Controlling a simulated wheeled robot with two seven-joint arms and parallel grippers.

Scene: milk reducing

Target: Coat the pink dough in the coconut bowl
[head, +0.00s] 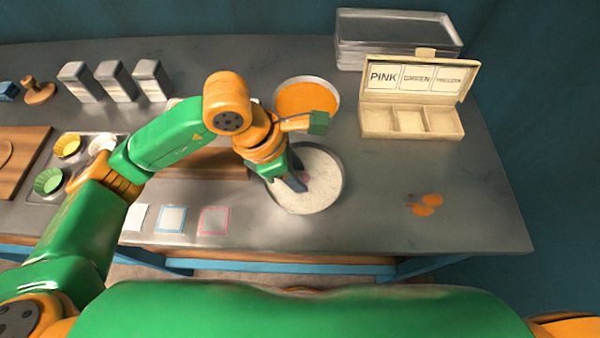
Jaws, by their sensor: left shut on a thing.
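The coconut bowl (325,198) is a round, pale dish filled with white flakes, standing near the middle of the table. My left gripper (299,182) reaches down into it from above, its dark fingers at the white coconut. It is shut on the pink dough (306,177), of which only a small pink part shows beside the fingers. The rest of the dough is hidden by the gripper. I cannot tell how much coconut is on it. My right gripper is not in view.
An orange-filled bowl (308,97) stands behind the coconut bowl. An open cream box (412,121) with labelled compartments stands at the right. Orange blobs (426,205) lie on the right. Coloured squares (214,220) lie at front left. A cup tray (72,160) is further left.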

